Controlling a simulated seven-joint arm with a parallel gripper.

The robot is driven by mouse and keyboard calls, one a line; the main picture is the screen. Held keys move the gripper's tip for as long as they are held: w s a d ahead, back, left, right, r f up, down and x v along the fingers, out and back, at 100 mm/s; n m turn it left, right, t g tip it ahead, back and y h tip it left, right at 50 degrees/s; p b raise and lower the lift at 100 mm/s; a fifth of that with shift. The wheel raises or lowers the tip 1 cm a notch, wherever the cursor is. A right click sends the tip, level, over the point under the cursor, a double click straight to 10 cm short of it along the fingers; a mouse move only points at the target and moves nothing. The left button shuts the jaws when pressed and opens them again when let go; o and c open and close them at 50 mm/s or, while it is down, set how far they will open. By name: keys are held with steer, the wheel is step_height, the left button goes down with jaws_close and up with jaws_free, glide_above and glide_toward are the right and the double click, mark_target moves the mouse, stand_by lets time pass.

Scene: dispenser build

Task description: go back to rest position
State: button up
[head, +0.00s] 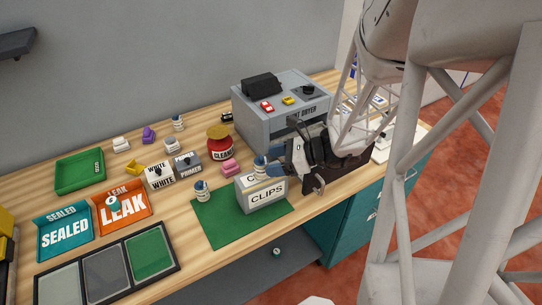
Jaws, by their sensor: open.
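My gripper (294,174) is at the end of my arm, at the right of the work area. It is open, its fingers close to the right end of the grey CLIPS box (264,194). The box stands on a green mat (222,228). A small blue and white dispenser (260,166) shows at the top of the box, close to the fingers; whether it touches them I cannot tell. Another similar dispenser (202,190) stands upright at the mat's left corner. My arm hides part of the table on the right.
A grey dryer (260,112) stands behind my gripper. A red jar (219,143), WHITE box (159,176) and PRIMER box (188,163) stand mid-table. SEALED (65,232) and LEAK (122,207) trays, a green tray (80,172) and a three-panel board (106,272) lie left.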

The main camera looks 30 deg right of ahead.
stand_by(0.3)
steer(key=a+r+n+g, duration=0.1)
steer(key=n+g, duration=0.1)
steer(key=shift+s+a+r+n+h, duration=0.15)
steer(key=shift+a+r+n+h, duration=0.15)
steer(key=shift+a+r+n, duration=0.1)
steer(key=shift+s+a+r+n+g+h, duration=0.1)
steer(key=shift+a+r+n+g+h, duration=0.15)
steer(key=shift+r+n+g, duration=0.2)
steer(key=shift+s+a+r+n+g+h, duration=0.15)
steer(key=shift+a+r+n+g, duration=0.15)
steer(key=shift+n, duration=0.25)
steer(key=s+a+r+n+g+h, duration=0.2)
steer(key=s+a+r+n+h, duration=0.7)
steer(key=n, duration=1.1)
steer(key=s+a+r, duration=0.2)
steer(key=s+r, duration=0.1)
steer(key=shift+s+r+n+h, duration=0.3)
steer(key=shift+s+r, duration=0.05)
steer(key=shift+r, duration=0.05)
